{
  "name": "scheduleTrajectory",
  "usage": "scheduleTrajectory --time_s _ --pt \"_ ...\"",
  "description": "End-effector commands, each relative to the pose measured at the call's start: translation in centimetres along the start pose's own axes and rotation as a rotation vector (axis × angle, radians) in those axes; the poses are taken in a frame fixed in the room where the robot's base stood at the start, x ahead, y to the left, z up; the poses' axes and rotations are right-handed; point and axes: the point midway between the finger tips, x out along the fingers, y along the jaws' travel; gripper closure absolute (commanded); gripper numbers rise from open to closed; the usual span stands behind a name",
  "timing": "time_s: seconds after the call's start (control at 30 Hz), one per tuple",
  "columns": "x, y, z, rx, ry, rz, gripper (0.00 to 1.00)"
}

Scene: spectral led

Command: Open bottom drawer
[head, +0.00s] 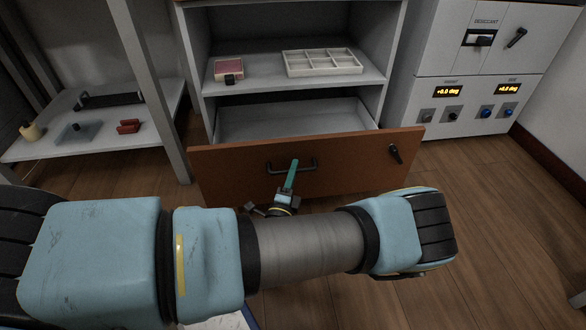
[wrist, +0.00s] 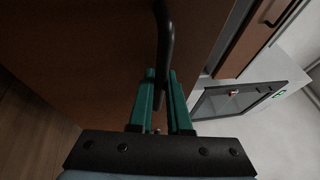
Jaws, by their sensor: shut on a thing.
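The bottom drawer (head: 235,172) has a brown front and stands pulled out from the cabinet, and its pale, empty-looking inside (head: 290,120) shows from above. Its dark bar handle (head: 306,164) is at the middle of the front; in the wrist view the handle (wrist: 166,45) runs down between the green fingers. My gripper (head: 292,172) is at the drawer front, shut on the handle. It also shows in the wrist view (wrist: 161,80). In the head view my arm hides part of the floor before the drawer.
A shelf above the drawer holds a white divided tray (head: 322,62) and a pink box (head: 228,69). A small lock or latch (head: 395,153) is at the drawer's right. A side table (head: 100,135) stands left, a white control cabinet (head: 470,90) right.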

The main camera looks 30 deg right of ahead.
Motion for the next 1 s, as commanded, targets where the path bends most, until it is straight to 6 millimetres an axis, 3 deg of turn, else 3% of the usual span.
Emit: scheduleTrajectory --time_s 0.1,0.13,0.4,0.73,1.0 --pt "0.0 0.0 0.1 0.001 -0.003 0.001 1.0" --pt "0.0 0.0 0.1 0.001 -0.003 0.001 0.82" --pt "0.0 0.0 0.1 0.0 -0.002 0.001 0.54" --pt "-0.6 0.0 0.1 0.0 -0.001 0.002 0.54" --pt "-5.4 -0.2 0.1 0.001 0.001 0.004 0.54"
